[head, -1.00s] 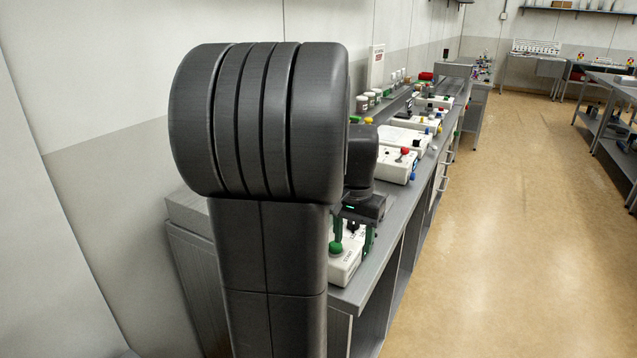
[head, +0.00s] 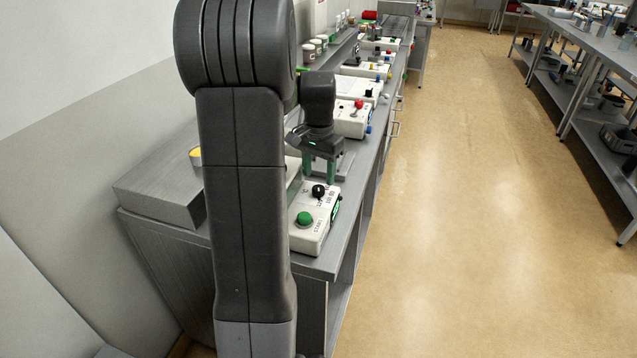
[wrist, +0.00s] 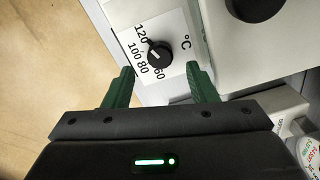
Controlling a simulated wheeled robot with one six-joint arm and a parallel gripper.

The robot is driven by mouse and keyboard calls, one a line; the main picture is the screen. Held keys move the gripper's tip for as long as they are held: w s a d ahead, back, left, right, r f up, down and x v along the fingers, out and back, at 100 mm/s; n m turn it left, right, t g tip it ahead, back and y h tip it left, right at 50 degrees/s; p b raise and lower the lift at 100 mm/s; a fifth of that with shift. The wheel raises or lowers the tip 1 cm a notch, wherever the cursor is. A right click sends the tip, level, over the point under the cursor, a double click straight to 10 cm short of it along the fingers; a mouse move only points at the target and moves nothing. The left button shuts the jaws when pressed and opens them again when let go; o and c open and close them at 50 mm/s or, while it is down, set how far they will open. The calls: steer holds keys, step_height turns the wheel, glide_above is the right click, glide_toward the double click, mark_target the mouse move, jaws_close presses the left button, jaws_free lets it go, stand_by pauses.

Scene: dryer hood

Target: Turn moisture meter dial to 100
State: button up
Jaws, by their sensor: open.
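A white box (head: 316,232) on the near end of the bench carries a green button (head: 304,218) marked START and a small black dial knob (head: 319,190). In the wrist view the knob (wrist: 158,55) sits on a white plate marked °C, with 60, 80, 100 and 120 around it. Its white pointer line leans up-left, roughly toward 120. My gripper (head: 320,180) is above the knob, fingers pointing down. In the wrist view my gripper (wrist: 161,75) is open, its green fingers apart on either side of the knob, not visibly touching it.
Another white box with a red knob (head: 358,104) stands behind on the bench, with more boxes beyond. A larger black knob (wrist: 250,6) shows at the wrist view's top. A grey block (head: 160,190) lies at left. The floor aisle at right is clear.

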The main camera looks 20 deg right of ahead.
mark_target(318, 187)
steer(key=shift+f, duration=2.15)
steer(key=shift+c, duration=0.4)
steer(key=c, duration=0.9)
steer(key=shift+n, duration=0.3)
steer(key=n, duration=0.3)
steer(key=shift+n+p, duration=0.3)
steer(key=shift+n, duration=2.3)
